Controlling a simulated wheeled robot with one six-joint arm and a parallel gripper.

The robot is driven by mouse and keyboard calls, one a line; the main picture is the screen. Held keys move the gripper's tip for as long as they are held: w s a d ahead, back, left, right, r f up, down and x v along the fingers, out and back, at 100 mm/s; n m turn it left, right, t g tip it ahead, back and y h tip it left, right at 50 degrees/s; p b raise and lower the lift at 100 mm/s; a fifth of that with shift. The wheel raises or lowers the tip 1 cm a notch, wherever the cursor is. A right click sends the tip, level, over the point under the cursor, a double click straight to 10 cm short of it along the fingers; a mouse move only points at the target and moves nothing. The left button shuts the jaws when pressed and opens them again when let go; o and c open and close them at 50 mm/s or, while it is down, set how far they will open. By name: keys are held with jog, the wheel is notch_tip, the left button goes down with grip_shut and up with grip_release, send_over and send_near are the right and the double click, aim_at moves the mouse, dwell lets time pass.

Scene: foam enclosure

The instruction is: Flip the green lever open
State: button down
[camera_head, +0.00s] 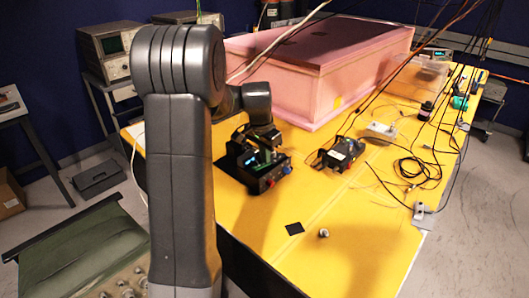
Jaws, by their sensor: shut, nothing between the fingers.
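My gripper (262,154) is at the left part of the yellow table, low over a black box with red and blue knobs (268,182). It is shut with nothing held. Its fingertips are small and dark against the box, so I cannot tell whether they touch it. A small green patch (265,156) shows beside the gripper; I cannot tell whether it is the green lever or part of something else. My arm hides the left side of the box.
A large pink foam enclosure (310,75) stands behind on the yellow table (340,235). A second black device (340,152), a grey metal box (382,131) and loose cables lie to the right. A black square (294,228) and small metal cylinder (324,233) lie in front.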

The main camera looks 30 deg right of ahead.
aim_at(258, 166)
jog(key=shift+a, duration=0.1)
jog(key=shift+s+a+r, duration=0.25)
jog(key=shift+a, duration=0.35)
notch_tip(258, 166, up, 14)
jog(key=a+b, duration=0.1)
jog(key=shift+s+a+f, duration=0.15)
jog(key=shift+s+a, duration=0.1)
jog(key=shift+a, duration=0.15)
